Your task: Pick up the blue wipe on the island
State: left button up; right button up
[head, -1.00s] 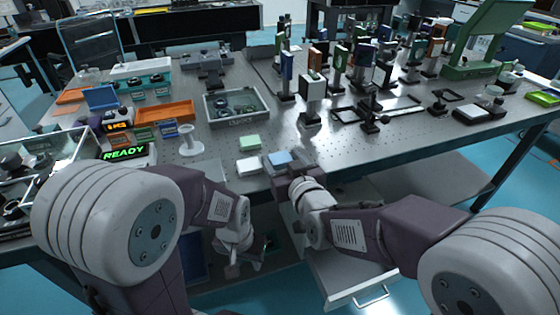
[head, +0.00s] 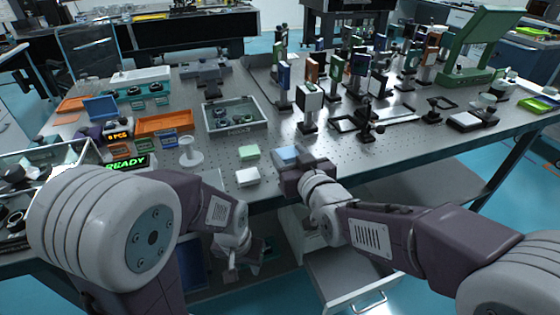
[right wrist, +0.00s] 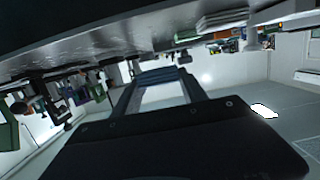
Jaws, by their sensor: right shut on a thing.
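The blue wipe (head: 288,153) is at the front edge of the island (head: 222,165), at the fingertips of my right gripper (head: 292,163). In the right wrist view, the fingers (right wrist: 160,84) are closed on the blue wipe (right wrist: 160,75), which spans the space between their tips. It appears raised a little off the surface, though the gap beneath it is hard to see. My left gripper (head: 232,262) hangs low in front of the island, away from the wipes; its fingers are too unclear to judge.
A green wipe (head: 249,152) and a white wipe (head: 247,177) lie left of the blue one. A grey tray of parts (head: 262,117) and a white spool (head: 188,155) stand behind. Optics posts crowd the back right. An open drawer (head: 352,283) juts out below.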

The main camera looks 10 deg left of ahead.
jog(key=d+r+p, duration=0.3)
jog(key=d+r, duration=0.2)
jog(key=d, duration=0.4)
jog(key=shift+w+d+r, duration=0.3)
jog(key=shift+r, duration=0.05)
